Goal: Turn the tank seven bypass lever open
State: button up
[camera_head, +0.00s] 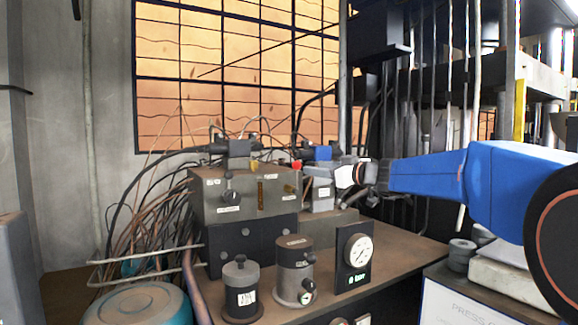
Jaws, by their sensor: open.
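My blue arm reaches in from the right, and my gripper (328,171) is at the right end of a grey valve box (208,209). It points left and looks open, with nothing seen between its fingers. A small red-tipped part (297,164) is just left of the fingers; I cannot tell whether they touch it. The box front carries a dark round knob (230,196), a brass upright strip (261,193) and a brass-coloured fitting (289,189). The labels are too small to read, so I cannot tell which part is the tank seven bypass lever or how it is turned.
A dark cylinder (240,288), a taller grey cylinder (294,270) and a gauge on a black plate (356,252) stand on the brown bench (395,250) in front. Tangled cables (150,215) hang left of the box. A teal round container (150,303) is at lower left.

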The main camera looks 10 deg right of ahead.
aim_at(297, 177)
jog(key=x, duration=1.4)
jog(key=shift+w+a+f, duration=0.1)
grip_shut()
